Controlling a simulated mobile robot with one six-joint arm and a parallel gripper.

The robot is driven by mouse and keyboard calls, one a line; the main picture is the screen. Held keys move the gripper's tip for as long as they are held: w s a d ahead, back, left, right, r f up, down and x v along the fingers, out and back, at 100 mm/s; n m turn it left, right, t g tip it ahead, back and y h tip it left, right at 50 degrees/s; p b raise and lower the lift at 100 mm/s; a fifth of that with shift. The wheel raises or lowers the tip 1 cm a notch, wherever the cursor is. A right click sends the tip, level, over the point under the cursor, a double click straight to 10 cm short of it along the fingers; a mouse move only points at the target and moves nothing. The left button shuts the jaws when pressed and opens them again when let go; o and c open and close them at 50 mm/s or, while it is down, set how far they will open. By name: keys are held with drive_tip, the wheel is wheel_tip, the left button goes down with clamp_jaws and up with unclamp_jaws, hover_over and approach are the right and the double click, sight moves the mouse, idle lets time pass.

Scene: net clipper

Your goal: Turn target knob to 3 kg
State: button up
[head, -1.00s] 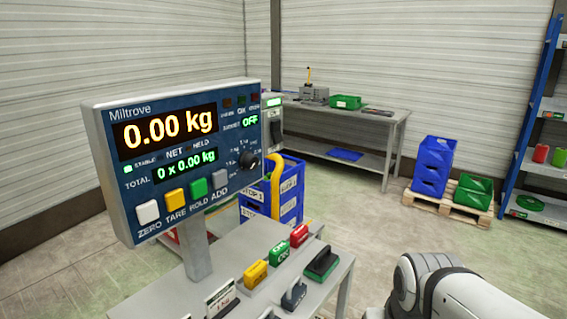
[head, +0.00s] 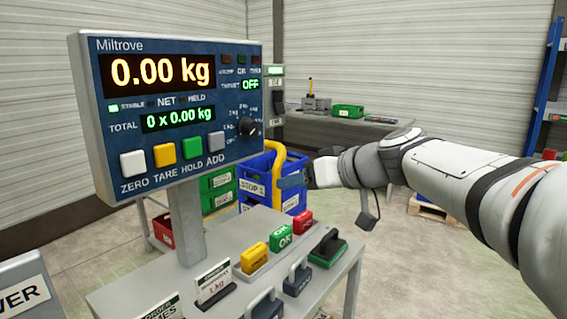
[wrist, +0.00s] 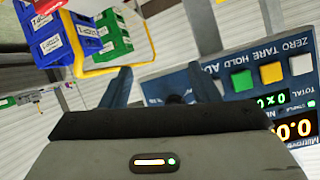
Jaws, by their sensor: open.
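The target knob (head: 248,127) is a small black dial at the lower right of the blue Miltrove scale panel (head: 225,155) in the head view. The target readout (head: 251,85) shows OFF and the main display (head: 160,71) shows 0.00 kg. My gripper (head: 283,183) is to the right of and below the knob, apart from it. In the wrist view my gripper (wrist: 165,88) is open and empty, its two fingers spread. The dark knob (wrist: 176,99) shows partly between them, its lower part hidden by the gripper body.
A yellow curved rail (head: 277,165) and blue bins (head: 256,182) stand behind my gripper. A grey switch box (head: 277,100) is behind the panel's right edge.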

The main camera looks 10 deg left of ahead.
sight(254, 129)
drive_tip(key=w+a+r+n+y, duration=0.1)
drive_tip(key=w+a+r, duration=0.1)
drive_tip(key=w+a, duration=0.1)
drive_tip(key=w+a+r+n+t+y+b, duration=0.1)
drive_tip(key=w+a+r+y, duration=0.1)
drive_tip(key=w+a+r, duration=0.1)
drive_tip(key=w+a+r+n+t+y+b, duration=0.1)
drive_tip(key=w+a+r, duration=0.1)
drive_tip(key=w+a, duration=0.1)
drive_tip(key=shift+w+a+r+n, duration=0.2)
drive_tip(key=shift+a+r+n, duration=0.15)
drive_tip(key=shift+a, duration=0.4)
drive_tip(key=shift+c, duration=0.6)
drive_tip(key=shift+s+r, duration=0.1)
drive_tip(key=c, duration=0.9)
